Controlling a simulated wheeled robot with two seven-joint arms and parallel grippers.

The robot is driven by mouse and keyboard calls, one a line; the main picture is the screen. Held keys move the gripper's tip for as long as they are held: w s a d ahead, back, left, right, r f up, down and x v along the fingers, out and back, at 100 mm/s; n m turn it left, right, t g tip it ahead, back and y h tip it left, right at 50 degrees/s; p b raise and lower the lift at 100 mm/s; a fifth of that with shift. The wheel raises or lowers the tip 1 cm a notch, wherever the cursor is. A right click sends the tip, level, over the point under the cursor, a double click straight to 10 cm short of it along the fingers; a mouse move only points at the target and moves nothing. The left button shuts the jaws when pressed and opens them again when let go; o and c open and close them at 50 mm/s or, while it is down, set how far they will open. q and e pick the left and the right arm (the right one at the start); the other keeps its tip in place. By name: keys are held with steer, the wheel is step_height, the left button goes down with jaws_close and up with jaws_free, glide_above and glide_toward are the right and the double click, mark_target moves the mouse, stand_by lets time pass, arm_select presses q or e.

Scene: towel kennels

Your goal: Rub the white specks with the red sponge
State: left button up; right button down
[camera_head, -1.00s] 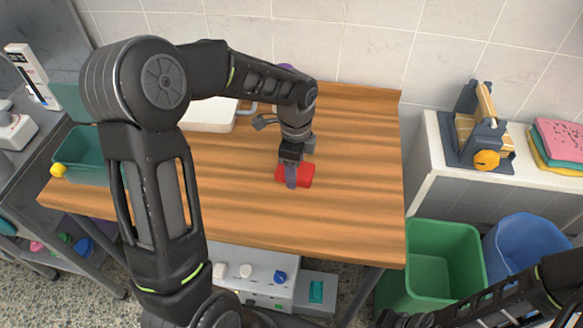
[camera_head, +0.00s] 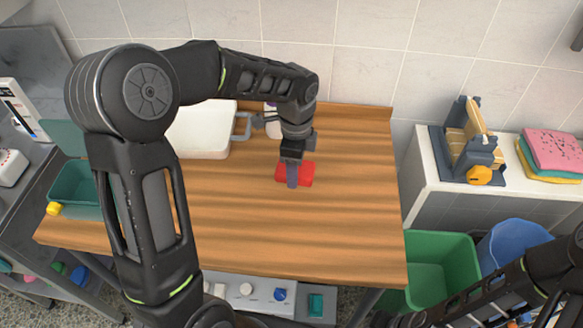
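The red sponge (camera_head: 307,174) lies on the wooden table (camera_head: 345,225), right of the middle. My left gripper (camera_head: 292,180) points down at the sponge from above, its fingers across the sponge's left part. The fingers are seen edge-on, so I cannot tell whether they are closed on it. No white specks show on the visible tabletop; my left arm hides part of the table. My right arm comes in at the lower right, and its gripper is not clearly visible.
A teal bin (camera_head: 75,187) stands at the left. Green (camera_head: 440,250) and blue (camera_head: 510,243) bins stand at the right, below a white shelf (camera_head: 425,165). The table's front right is clear.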

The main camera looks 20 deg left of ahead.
arm_select(q)
steer(key=shift+r+p, duration=0.45)
steer(key=shift+r, duration=0.45)
